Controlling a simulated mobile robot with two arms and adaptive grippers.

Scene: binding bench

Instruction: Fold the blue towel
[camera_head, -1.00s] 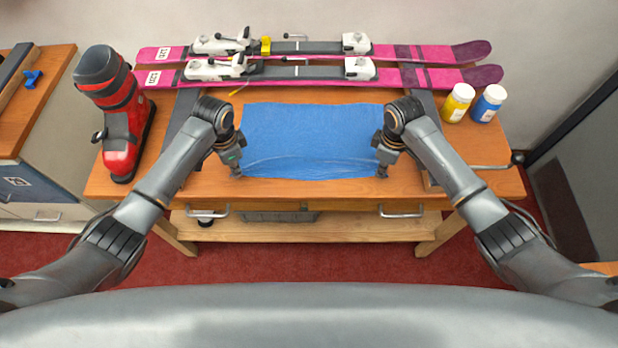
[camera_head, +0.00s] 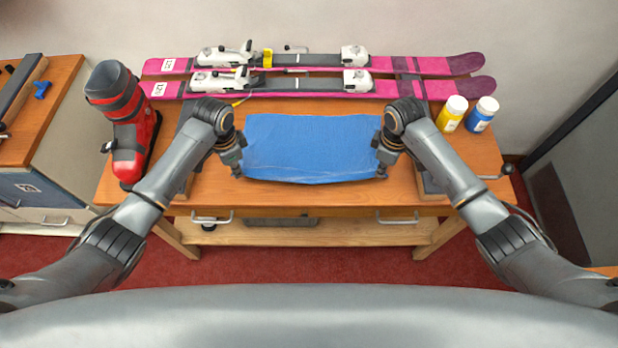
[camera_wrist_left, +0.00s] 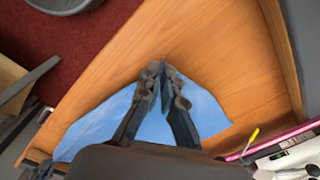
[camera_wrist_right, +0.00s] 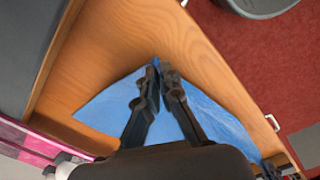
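The blue towel (camera_head: 312,148) is spread on the wooden bench, its near edge bowing down between its two near corners. My left gripper (camera_head: 238,173) is at the near left corner; in the left wrist view its fingers (camera_wrist_left: 158,68) are closed with blue cloth (camera_wrist_left: 95,128) between them. My right gripper (camera_head: 381,173) is at the near right corner; in the right wrist view its fingers (camera_wrist_right: 160,68) are closed on blue cloth (camera_wrist_right: 215,118). The near corners look slightly raised; the exact height cannot be told.
Pink skis (camera_head: 420,88) with white bindings lie along the back of the bench (camera_head: 300,195). A red ski boot (camera_head: 130,135) stands at the left. A yellow bottle (camera_head: 452,114) and a blue bottle (camera_head: 482,114) stand at the right. Bare wood lies in front of the towel.

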